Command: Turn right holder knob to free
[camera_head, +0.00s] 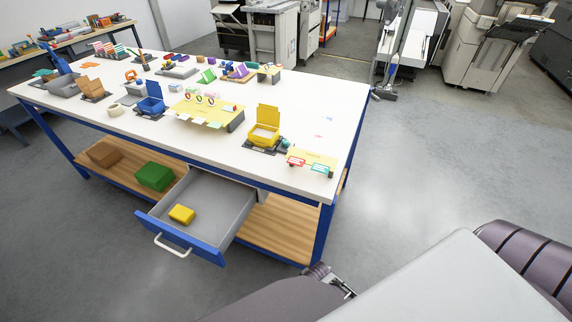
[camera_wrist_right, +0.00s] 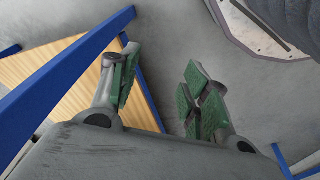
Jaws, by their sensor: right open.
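On the right part of the white table (camera_head: 318,100), a yellow box with a raised lid (camera_head: 267,117) sits on a dark holder (camera_head: 262,150). A small round greenish knob (camera_head: 284,143) shows at the holder's right side; its setting is too small to read. My right gripper (camera_head: 336,282) is low beside the table's front right leg, well below the tabletop and apart from the knob. In the right wrist view, its green-padded fingers (camera_wrist_right: 162,92) are spread, with only floor between them. My left gripper is in neither view.
An open drawer (camera_head: 205,196) with a yellow block (camera_head: 182,214) juts out in front. The blue table leg (camera_head: 322,232) is close to my right gripper.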

